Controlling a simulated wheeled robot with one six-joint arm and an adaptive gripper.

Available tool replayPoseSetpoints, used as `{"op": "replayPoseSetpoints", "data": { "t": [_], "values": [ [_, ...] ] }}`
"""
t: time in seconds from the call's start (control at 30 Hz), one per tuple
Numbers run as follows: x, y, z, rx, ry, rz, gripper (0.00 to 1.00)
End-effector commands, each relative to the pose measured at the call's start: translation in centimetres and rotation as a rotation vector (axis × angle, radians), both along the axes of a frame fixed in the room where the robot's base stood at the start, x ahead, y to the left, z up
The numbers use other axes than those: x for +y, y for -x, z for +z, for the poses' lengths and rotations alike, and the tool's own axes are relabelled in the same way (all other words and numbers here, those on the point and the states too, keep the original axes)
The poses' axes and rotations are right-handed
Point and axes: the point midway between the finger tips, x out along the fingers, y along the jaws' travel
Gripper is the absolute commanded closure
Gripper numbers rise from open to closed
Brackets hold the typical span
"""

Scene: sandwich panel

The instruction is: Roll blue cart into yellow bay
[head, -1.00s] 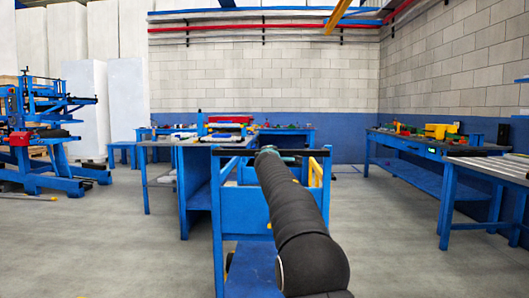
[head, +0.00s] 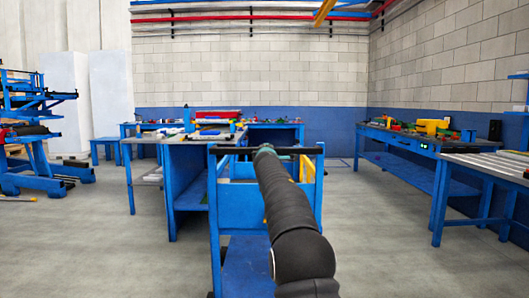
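The blue cart (head: 236,205) stands upright straight ahead in the head view, with a black push handle (head: 228,150) across its near top and a low blue deck (head: 247,262). My arm reaches forward over it, and my gripper (head: 266,150) is at the middle of the handle. The arm hides most of the gripper, so I cannot see its fingers or whether they grip the handle. Yellow parts (head: 305,170) show just right of the arm within the cart's frame; I cannot tell what they belong to. No yellow bay can be made out on the floor.
A blue workbench (head: 185,195) stands close on the cart's left. Another bench (head: 400,150) and a blue-legged table (head: 490,162) line the right side. Blue machinery (head: 30,150) is at far left. Bare grey floor (head: 375,220) lies between the cart and the right benches.

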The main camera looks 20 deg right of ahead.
Motion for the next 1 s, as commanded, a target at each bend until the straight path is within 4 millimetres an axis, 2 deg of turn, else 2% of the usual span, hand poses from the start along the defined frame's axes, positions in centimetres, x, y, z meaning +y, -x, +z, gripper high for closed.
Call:
{"op": "replayPoseSetpoints", "data": {
  "t": [0.13,0.17,0.23,0.27,0.67,1.0],
  "values": [
    [0.0,0.0,0.0,0.001,0.002,0.0,1.0],
    [0.0,0.0,0.0,0.001,0.002,0.0,0.71],
    [0.0,0.0,0.0,0.001,0.002,0.0,0.54],
    [0.0,0.0,0.0,0.001,0.002,0.0,0.5],
    [0.4,0.0,0.0,0.001,0.002,0.003,0.5],
    [0.8,1.4,0.1,0.001,0.002,0.001,0.5]
  ]
}}
